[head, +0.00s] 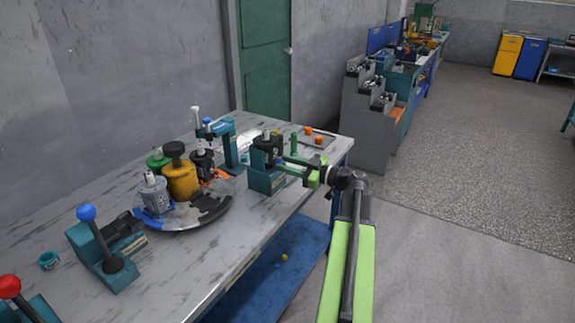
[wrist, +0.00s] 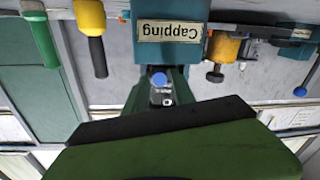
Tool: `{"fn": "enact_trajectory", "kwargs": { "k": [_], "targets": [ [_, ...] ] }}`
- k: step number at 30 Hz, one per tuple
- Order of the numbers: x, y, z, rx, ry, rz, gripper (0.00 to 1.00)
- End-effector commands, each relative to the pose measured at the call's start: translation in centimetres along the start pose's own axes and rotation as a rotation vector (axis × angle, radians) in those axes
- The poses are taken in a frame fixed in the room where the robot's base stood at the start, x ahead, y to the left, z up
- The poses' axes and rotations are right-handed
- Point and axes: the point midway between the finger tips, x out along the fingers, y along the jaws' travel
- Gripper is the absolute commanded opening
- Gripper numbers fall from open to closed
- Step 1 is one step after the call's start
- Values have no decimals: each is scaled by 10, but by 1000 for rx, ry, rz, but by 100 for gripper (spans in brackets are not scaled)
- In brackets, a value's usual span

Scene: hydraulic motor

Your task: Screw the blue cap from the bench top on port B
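The teal capping fixture (head: 264,181) stands near the bench's right front edge, with a dark motor body (head: 268,147) on top. My gripper (head: 290,166) reaches in from the right, its green fingers close beside the fixture. In the wrist view, which is upside down, the fixture's "Capping" label (wrist: 169,31) shows. A small round blue piece (wrist: 159,79), perhaps the blue cap, shows beside a silver part (wrist: 162,98). I cannot tell whether it is held or resting on the motor. My gripper's dark-edged green body fills the lower wrist view; its fingertips are not clear. Port B cannot be made out.
A blue-knobbed lever (head: 87,214) is farther left. Open floor lies right.

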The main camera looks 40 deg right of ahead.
Motion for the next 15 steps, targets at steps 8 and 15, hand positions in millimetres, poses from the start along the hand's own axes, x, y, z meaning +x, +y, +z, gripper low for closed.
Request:
{"fn": "enact_trajectory", "kwargs": {
  "k": [8,15],
  "targets": [
    [0,1,1,-454,-4,1,31],
    [-1,2,3,-486,-9,4,31]
  ]
}}
